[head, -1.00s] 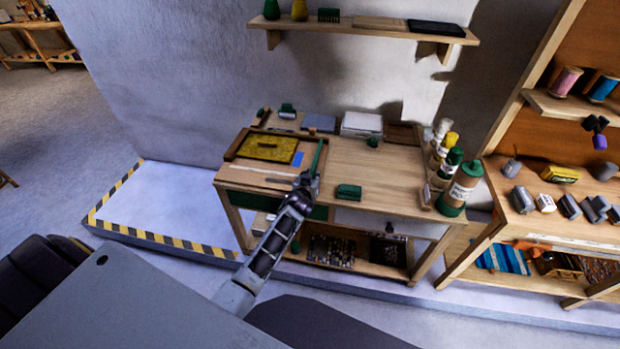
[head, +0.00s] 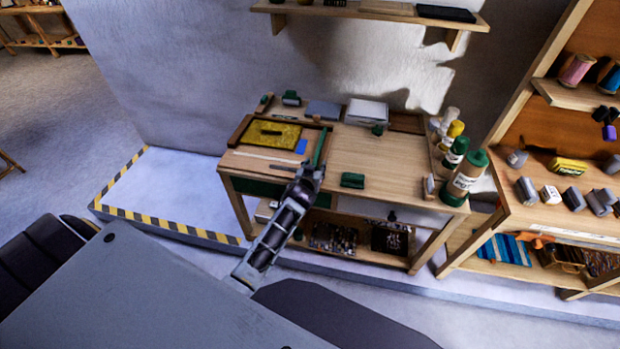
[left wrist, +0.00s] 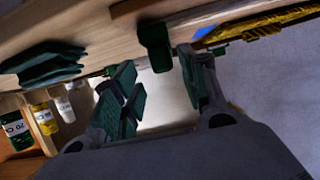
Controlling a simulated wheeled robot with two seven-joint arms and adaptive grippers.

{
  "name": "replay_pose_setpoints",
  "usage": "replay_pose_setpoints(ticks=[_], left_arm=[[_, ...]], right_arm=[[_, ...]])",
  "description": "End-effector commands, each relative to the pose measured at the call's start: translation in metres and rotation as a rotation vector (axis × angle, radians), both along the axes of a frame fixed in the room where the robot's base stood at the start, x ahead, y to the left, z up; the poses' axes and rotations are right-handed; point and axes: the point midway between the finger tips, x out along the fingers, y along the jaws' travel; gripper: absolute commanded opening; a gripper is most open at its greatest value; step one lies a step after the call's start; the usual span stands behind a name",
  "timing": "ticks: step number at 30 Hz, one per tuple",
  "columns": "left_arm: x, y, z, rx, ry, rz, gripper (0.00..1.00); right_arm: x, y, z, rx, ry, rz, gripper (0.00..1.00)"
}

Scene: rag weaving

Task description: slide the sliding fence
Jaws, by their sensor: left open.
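The sliding fence, a thin green bar (head: 321,146), stands at the right edge of the framed yellow panel (head: 272,134) on the wooden workbench. My left gripper (head: 313,170) is at the bench's front edge, at the near end of the fence, and partly hides it. In the left wrist view, my gripper (left wrist: 162,88) is open, with its two fingers spread. A dark green block (left wrist: 155,45), apparently the fence's near end, shows between and beyond the fingers. I cannot tell whether they touch it. My right gripper is not in view.
A green block (head: 352,180) lies right of the gripper on the bench. Several bottles (head: 464,178) stand at the bench's right end. White and grey boxes (head: 366,111) sit at the back. The bench's middle right is clear. A shelf unit (head: 520,215) stands to the right.

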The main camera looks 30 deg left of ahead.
Motion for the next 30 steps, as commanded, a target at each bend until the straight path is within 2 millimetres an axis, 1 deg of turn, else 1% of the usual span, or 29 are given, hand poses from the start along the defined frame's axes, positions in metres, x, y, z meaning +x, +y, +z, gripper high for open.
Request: replay_pose_setpoints(ticks=[3, 21, 27, 30], left_arm=[[-0.011, -0.003, 0.003, -0.001, 0.002, 0.0, 0.43], [-0.064, -0.017, 0.027, -0.001, 0.001, -0.002, 0.43], [-0.077, -0.021, 0.032, -0.001, 0.001, -0.002, 0.43], [-0.08, -0.021, 0.034, -0.001, 0.0, -0.002, 0.43]], right_arm=[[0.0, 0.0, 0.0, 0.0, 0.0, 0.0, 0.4], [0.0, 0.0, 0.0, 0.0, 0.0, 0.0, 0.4], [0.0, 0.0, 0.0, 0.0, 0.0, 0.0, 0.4], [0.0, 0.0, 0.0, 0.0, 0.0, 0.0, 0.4]])
